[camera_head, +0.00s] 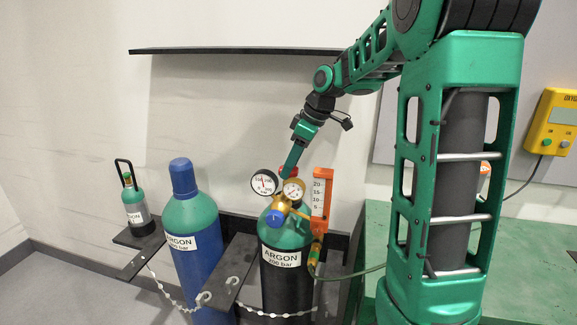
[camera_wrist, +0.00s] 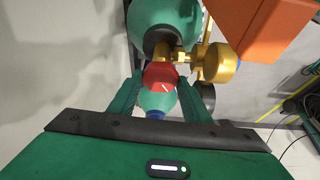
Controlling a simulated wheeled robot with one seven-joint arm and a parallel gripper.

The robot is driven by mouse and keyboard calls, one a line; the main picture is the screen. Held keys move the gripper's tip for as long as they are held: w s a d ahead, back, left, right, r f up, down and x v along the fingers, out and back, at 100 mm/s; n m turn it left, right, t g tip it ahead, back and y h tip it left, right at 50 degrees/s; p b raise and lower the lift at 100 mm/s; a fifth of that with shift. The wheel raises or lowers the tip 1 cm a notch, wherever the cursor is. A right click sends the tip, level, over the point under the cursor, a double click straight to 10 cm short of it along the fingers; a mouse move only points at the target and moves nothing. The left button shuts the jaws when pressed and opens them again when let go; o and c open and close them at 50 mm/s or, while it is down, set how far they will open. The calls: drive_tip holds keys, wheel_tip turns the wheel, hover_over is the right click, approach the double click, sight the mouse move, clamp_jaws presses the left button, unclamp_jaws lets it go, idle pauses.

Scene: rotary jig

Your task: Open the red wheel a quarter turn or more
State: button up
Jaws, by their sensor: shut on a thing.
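The red wheel (camera_head: 289,170) sits on top of the black argon cylinder (camera_head: 287,275) with the green shoulder, behind the gauges. In the wrist view the red wheel (camera_wrist: 161,75) lies between my two green fingers. My gripper (camera_head: 291,163) reaches down to it from above and is shut on it. The gripper also shows in the wrist view (camera_wrist: 162,86). A white mark shows on the wheel. The gauges and my fingers hide much of it in the head view.
Two round gauges (camera_head: 264,183) and a brass regulator (camera_wrist: 217,66) stand close beside the wheel. An orange flow meter (camera_head: 321,195) is to its right. A blue argon cylinder (camera_head: 190,240) stands left. A black shelf (camera_head: 230,51) hangs on the wall above.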

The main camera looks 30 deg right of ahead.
drive_tip(key=shift+w+r, duration=0.15)
drive_tip(key=o, duration=1.1)
drive_tip(key=shift+c, duration=0.2)
drive_tip(key=v, duration=0.2)
drive_tip(key=shift+d+r, duration=0.2)
drive_tip(key=shift+r, duration=0.1)
drive_tip(key=s+d, duration=0.7)
drive_tip(key=s, duration=0.2)
drive_tip(key=shift+s+d, duration=0.2)
drive_tip(key=shift+d, duration=0.2)
drive_tip(key=shift+r, duration=0.1)
